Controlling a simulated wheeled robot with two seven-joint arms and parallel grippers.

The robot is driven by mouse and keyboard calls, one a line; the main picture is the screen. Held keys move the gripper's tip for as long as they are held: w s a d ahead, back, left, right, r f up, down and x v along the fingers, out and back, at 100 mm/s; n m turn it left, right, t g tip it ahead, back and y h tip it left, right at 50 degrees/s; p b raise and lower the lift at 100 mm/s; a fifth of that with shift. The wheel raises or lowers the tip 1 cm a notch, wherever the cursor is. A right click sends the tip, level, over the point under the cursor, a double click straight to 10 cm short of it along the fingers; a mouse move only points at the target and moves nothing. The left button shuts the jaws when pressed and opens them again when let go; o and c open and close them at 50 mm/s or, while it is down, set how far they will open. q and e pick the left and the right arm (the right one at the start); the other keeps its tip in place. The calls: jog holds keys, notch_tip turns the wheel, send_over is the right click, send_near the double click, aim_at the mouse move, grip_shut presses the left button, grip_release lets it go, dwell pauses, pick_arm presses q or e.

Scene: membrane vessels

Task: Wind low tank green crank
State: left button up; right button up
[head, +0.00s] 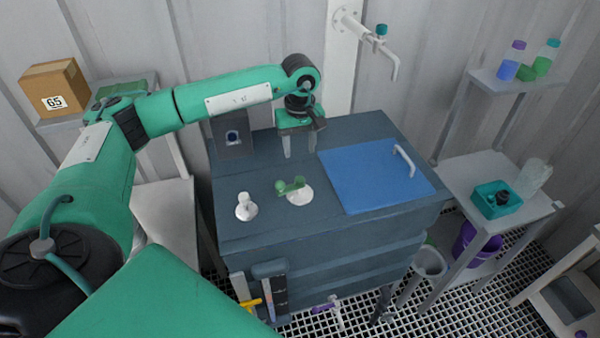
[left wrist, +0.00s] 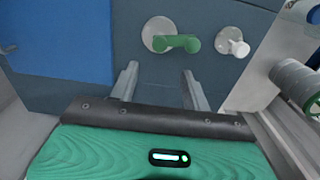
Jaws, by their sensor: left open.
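The green crank (head: 291,186) sits on a round white base on top of the dark blue-grey low tank (head: 270,228). In the left wrist view the crank (left wrist: 176,43) lies beyond my fingers, its arm pointing right to a knob. My left gripper (head: 300,152) points down above the tank top, behind the crank and apart from it. In the left wrist view its two fingers (left wrist: 160,85) are spread with nothing between them. My right gripper is not in view.
A white knob (head: 245,206) stands left of the crank. A blue lid (head: 370,178) with a white handle covers the tank's right part. A dark box-like panel (head: 233,138) stands at the back left. A wall tap (head: 385,45) hangs behind the tank.

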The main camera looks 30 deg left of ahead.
aim_at(300, 178)
pick_arm(q)
notch_tip(300, 178, down, 10)
jog(key=p, duration=0.3)
jog(key=shift+r+p, duration=0.25)
jog(key=shift+p, duration=0.1)
jog(key=shift+f, duration=0.7)
grip_shut()
jog(key=m+b, duration=0.1)
jog(key=b, duration=0.3)
jog(key=shift+f+m, duration=0.2)
jog(key=shift+m, duration=0.2)
jog(key=shift+r+m+b, duration=0.2)
jog(key=shift+m+b, duration=0.1)
